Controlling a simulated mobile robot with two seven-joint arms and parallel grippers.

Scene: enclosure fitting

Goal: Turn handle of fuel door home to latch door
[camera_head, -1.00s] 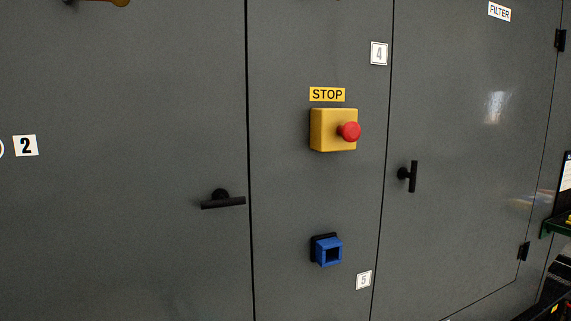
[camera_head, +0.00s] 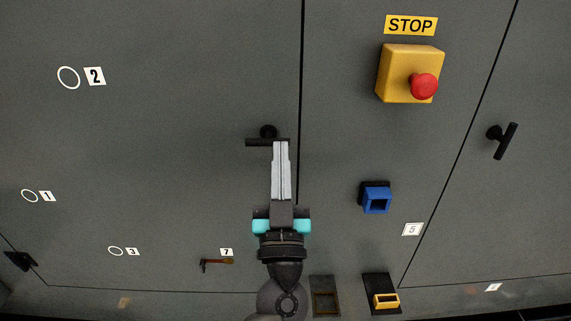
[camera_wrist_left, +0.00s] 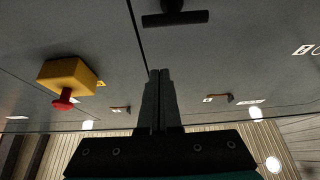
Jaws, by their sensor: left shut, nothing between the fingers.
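A black T-shaped handle (camera_head: 261,142) sits on the grey left door (camera_head: 180,170), close to its right seam. Its bar lies horizontal and the door is flush with the panel beside it. No fuel label shows. My left gripper (camera_head: 281,144) points up at the handle, its shut fingertips overlapping the bar's right end in the head view. In the left wrist view the bar (camera_wrist_left: 175,19) is beyond the fingertips (camera_wrist_left: 160,73), with a visible gap in the picture, and nothing is between the fingers. My right gripper is out of view.
A yellow stop box (camera_head: 400,75) with a red button (camera_head: 424,87) is on the middle panel, above a blue square socket (camera_head: 376,199). Another door at right has an upright-tilted black handle (camera_head: 503,141). A small red-brown lever (camera_head: 217,263) is low left.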

